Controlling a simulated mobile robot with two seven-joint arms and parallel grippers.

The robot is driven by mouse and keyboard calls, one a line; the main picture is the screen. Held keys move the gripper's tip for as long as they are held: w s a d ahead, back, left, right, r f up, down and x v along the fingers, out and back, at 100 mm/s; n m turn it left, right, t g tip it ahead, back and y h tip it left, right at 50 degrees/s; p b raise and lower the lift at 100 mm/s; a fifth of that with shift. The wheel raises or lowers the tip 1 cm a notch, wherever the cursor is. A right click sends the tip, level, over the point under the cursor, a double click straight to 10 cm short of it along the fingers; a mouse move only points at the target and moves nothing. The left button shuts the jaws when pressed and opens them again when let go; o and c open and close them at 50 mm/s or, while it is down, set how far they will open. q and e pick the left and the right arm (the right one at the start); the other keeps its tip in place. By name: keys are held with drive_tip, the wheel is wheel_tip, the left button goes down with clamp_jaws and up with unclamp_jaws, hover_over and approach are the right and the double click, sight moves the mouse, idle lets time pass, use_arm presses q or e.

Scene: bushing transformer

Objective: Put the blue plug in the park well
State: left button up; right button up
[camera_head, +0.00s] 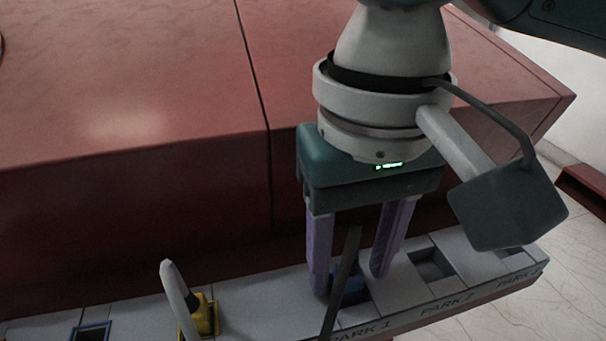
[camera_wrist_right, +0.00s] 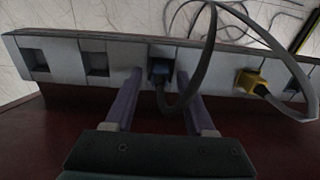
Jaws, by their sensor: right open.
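The blue plug (camera_head: 350,291) sits in the well marked PARK 1 on the grey ledge (camera_head: 265,290), with its dark cable rising from it. In the right wrist view the blue plug (camera_wrist_right: 160,72) stands in its well between my finger tips. My right gripper (camera_head: 350,281) is open, pointing down, with one purple finger on each side of the plug. I see a gap beside the plug in the wrist view (camera_wrist_right: 160,80), so the fingers are not closed on it. The plug's lower part is hidden in the well. My left gripper is not in view.
A yellow plug (camera_head: 205,317) with a grey cable sits further left on the ledge. A blue-rimmed well (camera_head: 92,332) is at far left. The PARK 2 well (camera_head: 432,265) and another PARK well are empty. A red cabinet (camera_head: 130,130) rises behind the ledge.

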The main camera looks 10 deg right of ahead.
sight(350, 269)
wheel_tip(350, 269, up, 12)
drive_tip(key=f+p, duration=0.1)
drive_tip(key=p, duration=0.3)
drive_tip(key=s+a+f+n+t+y, duration=0.2)
drive_tip(key=s+a+f+y, duration=0.3)
drive_tip(key=f, duration=0.1)
drive_tip(key=s+d+f+h, duration=0.2)
drive_tip(key=s+d, duration=0.1)
drive_tip(key=d, duration=0.4)
drive_tip(key=s+d+f+t+h, duration=0.1)
drive_tip(key=s+d+f+h, duration=0.1)
drive_tip(key=d, duration=0.5)
drive_tip(key=shift+s+d+f+t+h, duration=0.2)
drive_tip(key=shift+s+f+t+h, duration=0.15)
drive_tip(key=shift+s+f, duration=0.6)
